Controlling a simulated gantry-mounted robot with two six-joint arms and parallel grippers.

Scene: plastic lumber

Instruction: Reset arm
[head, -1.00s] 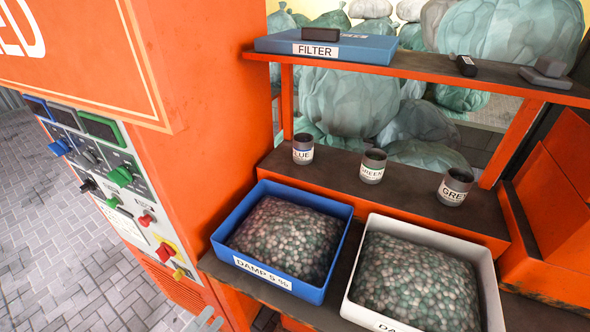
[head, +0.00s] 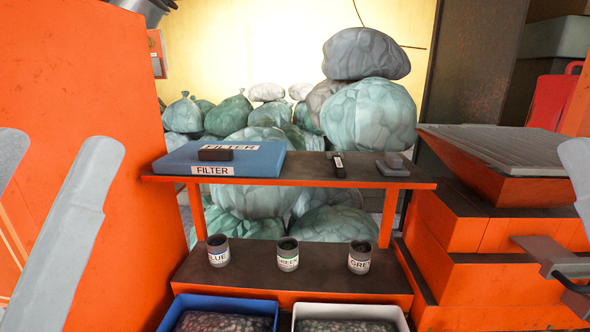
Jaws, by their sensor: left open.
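My left gripper (head: 54,148) is raised at the left edge in the head view. Its two grey fingers stand apart with nothing between them, in front of the orange machine housing (head: 85,90). Of my right gripper, only part of a grey finger (head: 576,165) shows at the right edge. The rest of it is cut off by the frame, so its opening cannot be told. Both grippers are apart from the shelf (head: 300,178) and its contents.
A blue FILTER box (head: 260,162) lies on the upper shelf. Cups marked BLUE (head: 218,253), GREEN (head: 288,257) and GREY (head: 359,260) stand on the lower ledge. Below are a blue bin (head: 225,303) and a white bin (head: 350,311). Stepped orange machinery (head: 480,235) stands at right.

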